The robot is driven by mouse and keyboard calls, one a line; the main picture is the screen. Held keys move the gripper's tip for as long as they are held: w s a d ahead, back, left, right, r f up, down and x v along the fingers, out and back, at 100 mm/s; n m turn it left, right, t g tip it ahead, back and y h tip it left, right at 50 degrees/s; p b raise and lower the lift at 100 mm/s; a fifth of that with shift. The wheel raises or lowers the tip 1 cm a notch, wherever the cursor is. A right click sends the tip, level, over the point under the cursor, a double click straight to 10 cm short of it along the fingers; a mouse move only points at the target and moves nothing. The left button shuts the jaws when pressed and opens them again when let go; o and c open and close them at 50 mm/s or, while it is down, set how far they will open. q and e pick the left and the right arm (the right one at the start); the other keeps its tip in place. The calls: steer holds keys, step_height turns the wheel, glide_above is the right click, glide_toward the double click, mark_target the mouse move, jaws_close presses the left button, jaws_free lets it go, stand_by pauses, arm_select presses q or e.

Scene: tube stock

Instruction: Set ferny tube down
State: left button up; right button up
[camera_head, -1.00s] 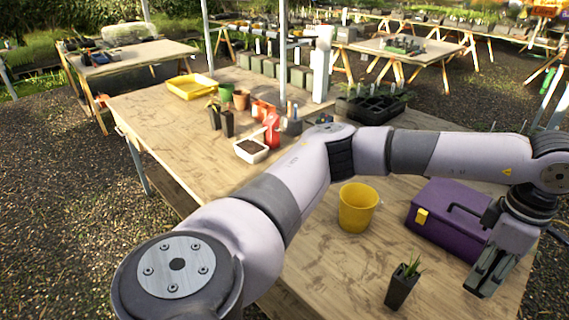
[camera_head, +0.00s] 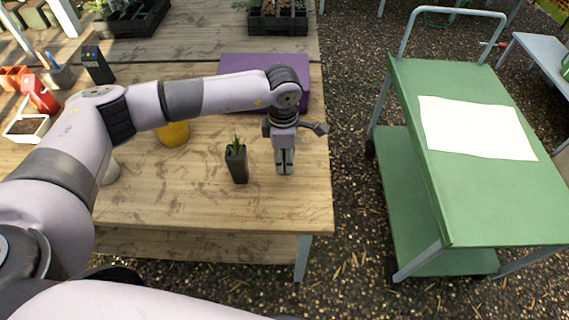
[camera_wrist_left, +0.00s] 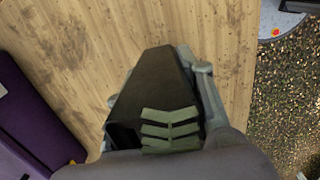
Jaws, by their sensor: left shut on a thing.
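My left gripper (camera_head: 284,166) is above the right end of the wooden table in the head view. In the left wrist view it (camera_wrist_left: 158,105) is shut on the ferny tube (camera_wrist_left: 152,83), a dark tapered tube with green fern leaves at its near end. In the head view the gripper mostly hides this tube. I cannot tell whether its base touches the table. Another dark pot with a spiky green plant (camera_head: 237,164) stands upright on the table, just left of the gripper. My right gripper is out of view.
A purple toolbox (camera_head: 262,68) lies behind the gripper, and a yellow pot (camera_head: 173,134) stands left, partly behind my arm. The table (camera_head: 190,203) has bare room in front. Past its right edge is gravel, then a green cart (camera_head: 432,190) with a white sheet (camera_head: 475,128).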

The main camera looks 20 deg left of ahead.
mark_target(285, 168)
arm_select(q)
steer(key=shift+f, duration=0.6)
step_height(285, 168, down, 3)
steer(key=shift+f+p, duration=0.15)
steer(key=shift+p, duration=0.3)
steer(key=shift+f+b, duration=0.25)
steer(key=shift+b, duration=0.05)
steer(key=o, duration=1.3)
steer(key=shift+r, duration=0.1)
